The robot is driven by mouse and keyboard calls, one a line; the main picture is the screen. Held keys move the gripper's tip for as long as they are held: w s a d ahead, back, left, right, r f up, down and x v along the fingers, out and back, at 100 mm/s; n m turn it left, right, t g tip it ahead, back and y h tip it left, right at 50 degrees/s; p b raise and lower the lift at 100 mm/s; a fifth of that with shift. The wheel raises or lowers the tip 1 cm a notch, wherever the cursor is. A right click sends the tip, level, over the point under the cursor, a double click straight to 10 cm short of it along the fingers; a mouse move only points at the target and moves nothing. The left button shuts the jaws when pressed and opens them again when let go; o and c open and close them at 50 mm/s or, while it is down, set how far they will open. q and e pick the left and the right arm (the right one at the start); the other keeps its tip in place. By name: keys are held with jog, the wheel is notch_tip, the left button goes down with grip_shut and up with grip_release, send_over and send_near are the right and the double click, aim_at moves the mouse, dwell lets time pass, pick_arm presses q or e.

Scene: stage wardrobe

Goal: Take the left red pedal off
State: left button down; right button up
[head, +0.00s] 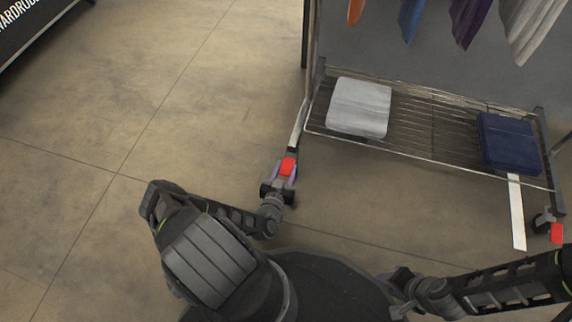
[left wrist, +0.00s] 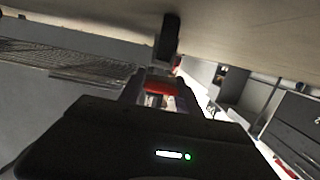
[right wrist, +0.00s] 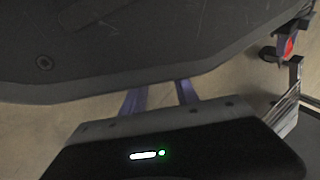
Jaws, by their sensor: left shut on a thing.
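The left red pedal (head: 288,166) is on the caster at the left front end of the clothes rack. My left gripper (head: 285,172) has its purple fingers on either side of this pedal and is shut on it. In the left wrist view the red pedal (left wrist: 161,88) lies between the fingers, with the dark caster wheel behind it. The pedal also shows in the right wrist view (right wrist: 289,46). My right gripper (right wrist: 160,95) is open and empty, close to my dark base. A second red pedal (head: 556,233) is on the rack's right caster.
The rack's wire shelf (head: 425,115) holds a folded grey cloth (head: 359,107) and a folded navy cloth (head: 509,143). A white strip (head: 516,212) hangs below the shelf on the right. Clothes hang above. The floor left of the rack is clear.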

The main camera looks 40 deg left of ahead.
pick_arm(q)
jog(key=g+p, duration=0.1)
jog(key=p, duration=0.2)
jog(key=r+g+h+p, duration=0.1)
jog(key=g+p, duration=0.1)
jog(key=p, duration=0.1)
jog(key=shift+w, duration=0.15)
jog(key=shift+a+f+g+p, duration=0.1)
jog(key=shift+f+g+p, duration=0.15)
jog(key=shift+g+p, duration=0.25)
pick_arm(e)
notch_tip(320, 180, up, 9)
jog(key=s, duration=0.1)
jog(key=shift+s+f+g, duration=0.2)
jog(key=shift+s+g, duration=0.05)
jog(key=shift+g, duration=0.05)
pick_arm(q)
jog(key=c, duration=0.8)
grip_release()
jog(key=shift+c, duration=0.2)
jog(key=p+v, duration=0.3)
jog(key=v, duration=0.4)
jog(key=shift+s+r, duration=0.2)
jog(key=shift+s, duration=0.15)
pick_arm(e)
jog(key=r, duration=0.3)
jog(key=shift+s+a, duration=0.3)
jog(key=shift+s, duration=0.1)
